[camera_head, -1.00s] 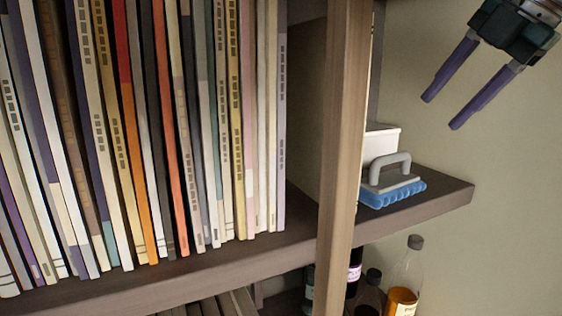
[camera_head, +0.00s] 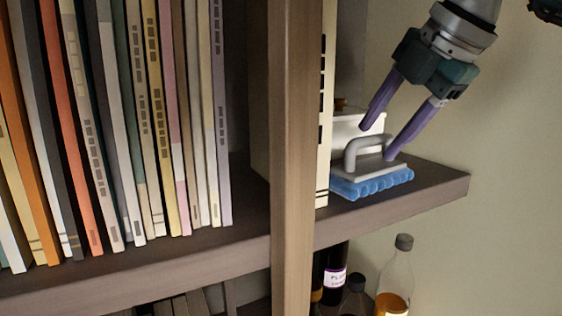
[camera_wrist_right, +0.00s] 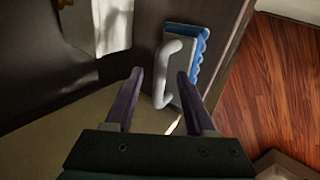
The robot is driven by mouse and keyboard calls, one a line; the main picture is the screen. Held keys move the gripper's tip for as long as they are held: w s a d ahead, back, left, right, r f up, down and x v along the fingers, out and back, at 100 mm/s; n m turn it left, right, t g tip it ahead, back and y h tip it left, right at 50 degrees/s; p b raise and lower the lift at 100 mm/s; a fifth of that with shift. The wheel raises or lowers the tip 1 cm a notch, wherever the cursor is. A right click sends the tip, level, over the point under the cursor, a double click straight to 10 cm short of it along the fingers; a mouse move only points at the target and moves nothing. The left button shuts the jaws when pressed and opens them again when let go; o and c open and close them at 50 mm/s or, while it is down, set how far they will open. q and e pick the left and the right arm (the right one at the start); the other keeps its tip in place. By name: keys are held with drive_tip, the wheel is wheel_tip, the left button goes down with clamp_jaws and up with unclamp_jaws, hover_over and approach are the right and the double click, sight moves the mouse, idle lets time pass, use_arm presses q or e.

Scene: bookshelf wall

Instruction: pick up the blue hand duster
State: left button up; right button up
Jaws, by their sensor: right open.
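The blue hand duster (camera_head: 372,181) lies on the right end of the shelf, blue bristles down, with a grey plate and a grey loop handle on top. My right gripper (camera_head: 376,143) is open, its two purple fingers pointing down at the handle from above right. In the right wrist view the duster (camera_wrist_right: 196,60) lies beyond the fingertips, and its handle shows between the fingers of the gripper (camera_wrist_right: 160,75). I cannot tell whether the fingers touch it. My left gripper is not in view.
A wooden upright (camera_head: 294,150) stands left of the duster, with a pale book (camera_head: 325,120) beside it. A white box (camera_head: 350,128) stands behind the duster. Bottles (camera_head: 396,280) stand below the shelf (camera_head: 440,190). The wall side at right is free.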

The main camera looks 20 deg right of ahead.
drive_tip(key=shift+a, duration=0.1)
clamp_jaws()
idle(1.2)
